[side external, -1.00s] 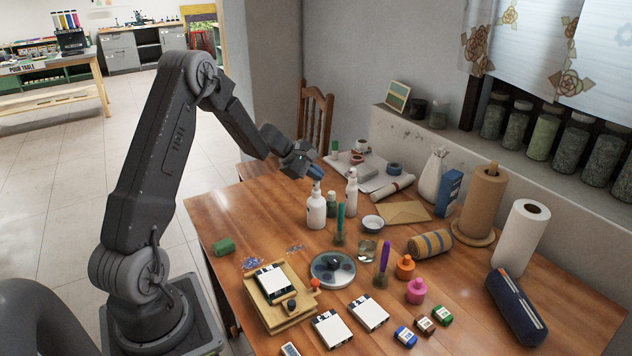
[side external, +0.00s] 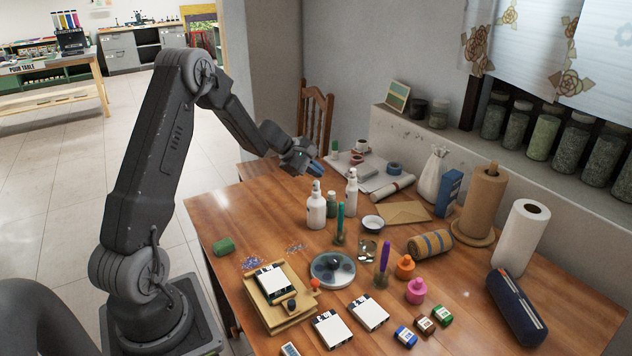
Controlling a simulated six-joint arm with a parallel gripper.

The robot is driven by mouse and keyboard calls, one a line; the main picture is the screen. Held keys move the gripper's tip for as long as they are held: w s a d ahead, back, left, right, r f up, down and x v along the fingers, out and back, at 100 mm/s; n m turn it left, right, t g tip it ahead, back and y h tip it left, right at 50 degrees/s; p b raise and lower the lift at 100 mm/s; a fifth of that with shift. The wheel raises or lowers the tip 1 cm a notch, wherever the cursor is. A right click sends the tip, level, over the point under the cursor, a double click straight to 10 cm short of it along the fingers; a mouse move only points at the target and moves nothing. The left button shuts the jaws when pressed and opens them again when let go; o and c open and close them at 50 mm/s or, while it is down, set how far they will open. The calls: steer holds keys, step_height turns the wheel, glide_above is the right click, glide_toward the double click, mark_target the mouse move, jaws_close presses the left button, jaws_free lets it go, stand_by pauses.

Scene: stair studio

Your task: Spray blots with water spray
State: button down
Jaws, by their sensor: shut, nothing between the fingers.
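Two white spray bottles stand upright on the wooden table, a nearer one (side external: 316,211) and one to its right (side external: 351,191). Two patches of coloured specks, which look like the blots, lie on the table left of the bottles: a blue one (side external: 251,263) and a paler, mixed one (side external: 295,248). My gripper (side external: 317,167) is shut and empty. It hangs above and behind the nearer bottle's top in the picture, apart from it as far as I can tell.
A small green bottle (side external: 331,204) stands between the spray bottles. A palette plate (side external: 332,269), a wooden board (side external: 270,306) with a stamp pad and several ink bottles fill the front. A paper roll (side external: 521,236) stands at right. The table's left strip is mostly clear.

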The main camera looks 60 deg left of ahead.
mark_target(316, 182)
steer(key=shift+r, duration=0.2)
step_height(316, 182, up, 6)
steer(key=shift+f, duration=0.1)
stand_by(0.7)
stand_by(0.4)
steer(key=s+d+r+m+g, duration=0.1)
steer(key=s+d+r+m, duration=0.25)
steer(key=d, duration=0.35)
steer(key=s+d+r+m+g, duration=0.1)
steer(key=s+d+r+m, duration=0.1)
steer(key=d+r+m, duration=0.3)
steer(key=s+d+r+m+g, duration=0.1)
steer(key=s+d+r+m, duration=0.15)
steer(key=d, duration=0.55)
steer(key=s+d+m+y, duration=0.2)
steer(key=s+d+m, duration=0.2)
steer(key=s, duration=0.5)
steer(key=s+d+m+y, duration=0.1)
steer(key=s+d+m, duration=0.3)
steer(key=s+m, duration=0.3)
steer(key=s, duration=0.3)
steer(key=shift+s+d+f+y, duration=0.2)
steer(key=shift+d+f+y, duration=0.05)
steer(key=shift+f+y, duration=0.15)
